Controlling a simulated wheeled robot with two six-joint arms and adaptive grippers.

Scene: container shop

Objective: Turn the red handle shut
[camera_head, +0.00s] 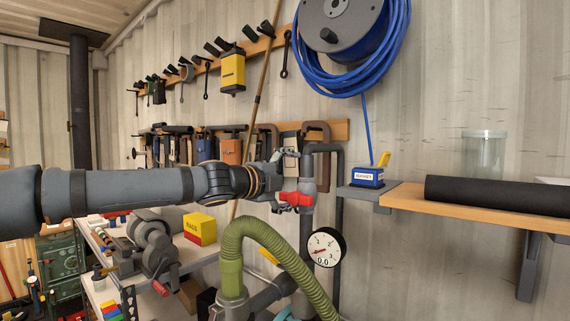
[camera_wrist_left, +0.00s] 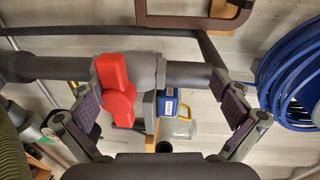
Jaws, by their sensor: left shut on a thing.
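The red handle (camera_head: 297,198) sits on a vertical grey pipe (camera_head: 307,222) and points across it. In the left wrist view the handle (camera_wrist_left: 117,90) also lies crosswise to the pipe (camera_wrist_left: 190,75), on a grey valve body (camera_wrist_left: 145,72). My left gripper (camera_head: 283,178) comes in from the left and is shut on the red handle. In the left wrist view its two padded fingers (camera_wrist_left: 160,107) stand far apart, one on each side of the handle, and the contact itself cannot be made out. My right gripper is not in view.
A round gauge (camera_head: 326,246) and a thick green hose (camera_head: 260,232) are below the handle. A coiled blue hose (camera_head: 395,60) and a tool rack hang on the wall.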

